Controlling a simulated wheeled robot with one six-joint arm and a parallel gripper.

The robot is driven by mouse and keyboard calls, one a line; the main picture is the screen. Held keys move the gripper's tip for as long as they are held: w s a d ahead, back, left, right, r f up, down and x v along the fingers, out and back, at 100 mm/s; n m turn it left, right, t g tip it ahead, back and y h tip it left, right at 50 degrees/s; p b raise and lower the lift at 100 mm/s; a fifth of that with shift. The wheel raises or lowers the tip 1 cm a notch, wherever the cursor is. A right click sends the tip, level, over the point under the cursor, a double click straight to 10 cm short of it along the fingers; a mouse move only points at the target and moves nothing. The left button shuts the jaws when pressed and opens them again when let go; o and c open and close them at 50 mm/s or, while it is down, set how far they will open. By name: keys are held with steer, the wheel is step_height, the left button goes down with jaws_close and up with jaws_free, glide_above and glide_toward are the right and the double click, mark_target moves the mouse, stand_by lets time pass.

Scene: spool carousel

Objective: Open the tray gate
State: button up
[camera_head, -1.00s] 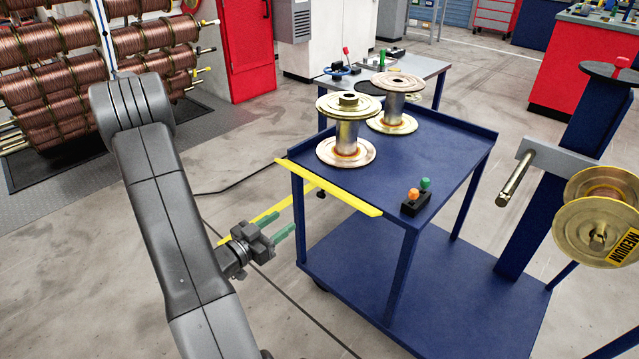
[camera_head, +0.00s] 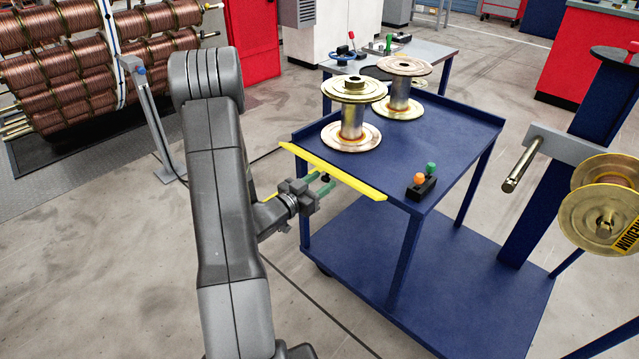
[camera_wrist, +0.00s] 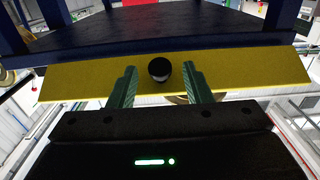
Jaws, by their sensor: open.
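The tray gate is a yellow bar (camera_head: 345,176) along the near left edge of the blue cart's top tray (camera_head: 450,150). My gripper (camera_head: 325,183) is beside and just below the bar, with its green fingers pointing toward it. In the wrist view, the yellow gate (camera_wrist: 85,82) spans the picture, and a round dark knob (camera_wrist: 159,68) sticks out from its middle. The two green fingers of my gripper (camera_wrist: 159,84) are open, one on each side of the knob. I cannot tell whether either finger touches it.
Two metal spools (camera_head: 353,128) (camera_head: 402,100) stand on the tray. A small box with orange and green buttons (camera_head: 422,187) sits at its near corner. A post with a peg (camera_head: 522,165) and a spool marked MEDIUM (camera_head: 600,215) stand to the right.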

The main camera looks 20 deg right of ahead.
steer(key=shift+c, duration=0.3)
steer(key=c, duration=0.9)
steer(key=f+h+b, duration=0.1)
steer(key=b, duration=0.4)
steer(key=f+t+h+b, duration=0.1)
steer(key=h+b, duration=0.1)
steer(key=b, duration=0.3)
steer(key=d+f+h+b, duration=0.1)
steer(key=f+h+b, duration=0.1)
steer(key=b, duration=0.3)
steer(key=shift+w+t, duration=0.2)
steer(key=shift+t, duration=0.2)
steer(key=shift+r+b, duration=0.1)
steer(key=shift+b, duration=0.7)
steer(key=o, duration=1)
steer(key=shift+t, duration=0.3)
steer(key=shift+c, duration=0.2)
